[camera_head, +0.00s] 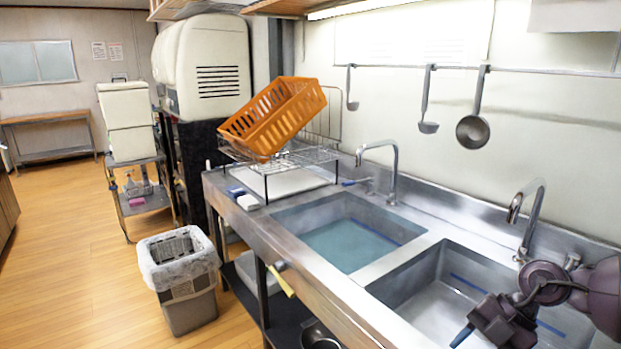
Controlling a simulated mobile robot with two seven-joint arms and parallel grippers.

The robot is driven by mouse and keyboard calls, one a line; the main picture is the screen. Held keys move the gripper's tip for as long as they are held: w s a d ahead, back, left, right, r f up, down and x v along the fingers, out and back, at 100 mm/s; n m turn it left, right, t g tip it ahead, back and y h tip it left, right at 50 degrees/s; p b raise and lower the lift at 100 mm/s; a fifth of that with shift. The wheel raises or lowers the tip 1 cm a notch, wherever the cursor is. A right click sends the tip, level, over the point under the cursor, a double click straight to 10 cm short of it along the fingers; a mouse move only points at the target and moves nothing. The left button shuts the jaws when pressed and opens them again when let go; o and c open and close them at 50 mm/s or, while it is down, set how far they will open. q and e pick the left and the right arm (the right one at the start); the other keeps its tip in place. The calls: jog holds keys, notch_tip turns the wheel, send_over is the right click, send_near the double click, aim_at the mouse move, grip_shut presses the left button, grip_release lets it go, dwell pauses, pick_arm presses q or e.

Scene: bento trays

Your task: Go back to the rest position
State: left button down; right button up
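My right gripper (480,330) is at the lower right, on a dark arm that comes in from the right edge. It is over the right-hand sink basin (408,272), and a blue tip shows at its lower left. Its fingers are partly cut off or turned away, so I cannot tell whether it is open or shut. No held thing can be made out in it. My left arm and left gripper are not in view. No bento tray shows.
The left-hand basin (345,238) holds bluish water. Two faucets (393,165) rise behind the basins. An orange crate (272,118) leans on a wire rack (290,157). Ladles (473,132) hang on the wall. A lined bin (185,305) stands on the floor; the floor at left is clear.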

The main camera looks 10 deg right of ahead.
jog(key=a+f+m+t+y, duration=0.5)
jog(key=a+t+y, duration=0.3)
jog(key=a, duration=0.5)
jog(key=s+d+f+m+t+h+b, duration=0.1)
jog(key=s+d+f+m+h, duration=0.2)
jog(key=s+f+m+h, duration=0.4)
jog(key=s+d+f+m+t+h+b, duration=0.1)
jog(key=s+d+f+m+h, duration=0.2)
jog(key=s+f+m+h, duration=0.4)
notch_tip(320, 180, down, 6)
jog(key=m+h, duration=0.1)
jog(key=m, duration=0.3)
jog(key=shift+d+f+t, duration=0.2)
jog(key=shift+d+t, duration=0.1)
jog(key=shift+t, duration=0.1)
jog(key=shift+s+d+m, duration=0.1)
jog(key=shift+m, duration=0.2)
